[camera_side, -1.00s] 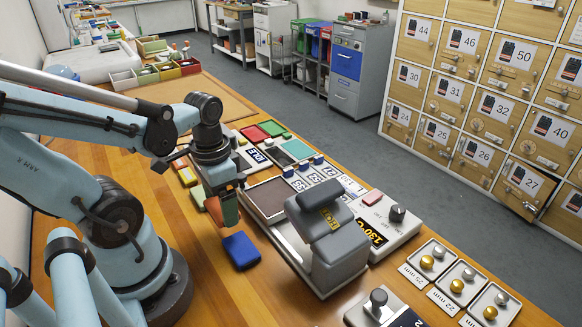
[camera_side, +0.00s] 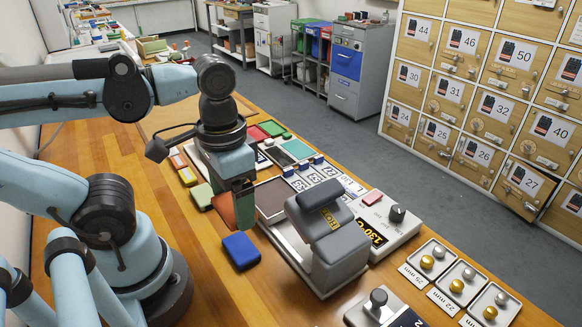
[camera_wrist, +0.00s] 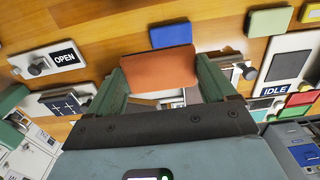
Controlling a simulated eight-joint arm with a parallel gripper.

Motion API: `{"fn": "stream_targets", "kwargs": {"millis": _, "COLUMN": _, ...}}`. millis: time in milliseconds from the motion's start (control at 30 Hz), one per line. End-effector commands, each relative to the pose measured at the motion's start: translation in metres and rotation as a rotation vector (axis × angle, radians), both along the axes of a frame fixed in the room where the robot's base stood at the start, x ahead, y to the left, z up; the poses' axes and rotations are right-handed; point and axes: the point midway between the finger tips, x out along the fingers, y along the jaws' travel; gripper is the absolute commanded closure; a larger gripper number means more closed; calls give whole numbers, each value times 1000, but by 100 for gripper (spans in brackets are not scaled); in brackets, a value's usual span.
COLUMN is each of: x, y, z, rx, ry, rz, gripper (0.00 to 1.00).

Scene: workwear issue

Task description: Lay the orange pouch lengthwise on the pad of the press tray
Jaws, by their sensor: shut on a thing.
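My gripper (camera_side: 243,207) is shut on the orange pouch (camera_side: 222,209), left of the press tray (camera_side: 280,240) in the side view. In the wrist view the pouch (camera_wrist: 158,68) spans the space between the two green fingers (camera_wrist: 160,80). In the side view a finger hides part of it; I cannot tell its exact height. The tray's dark brown pad (camera_side: 272,196) shows bare in its visible part, right of my gripper. The grey press head (camera_side: 322,213) stands at the tray's right side.
A blue pouch (camera_side: 241,250) lies on the bench in front of my gripper; a green one (camera_side: 201,195) lies behind left. The press control box (camera_side: 385,222) reads 130 °C. Number plates (camera_side: 312,180) lie behind the pad.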

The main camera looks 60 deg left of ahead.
Motion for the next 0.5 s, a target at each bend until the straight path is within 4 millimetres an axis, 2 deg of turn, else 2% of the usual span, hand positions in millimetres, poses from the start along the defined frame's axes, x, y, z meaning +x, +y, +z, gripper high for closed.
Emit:
{"fn": "stream_targets", "kwargs": {"millis": 333, "x": 0, "y": 0, "z": 62, "rx": 0, "ry": 0, "rz": 0, "gripper": 46}}
{"fn": "stream_targets", "kwargs": {"millis": 500, "x": 22, "y": 9, "z": 66, "rx": 0, "ry": 0, "rz": 5, "gripper": 46}}
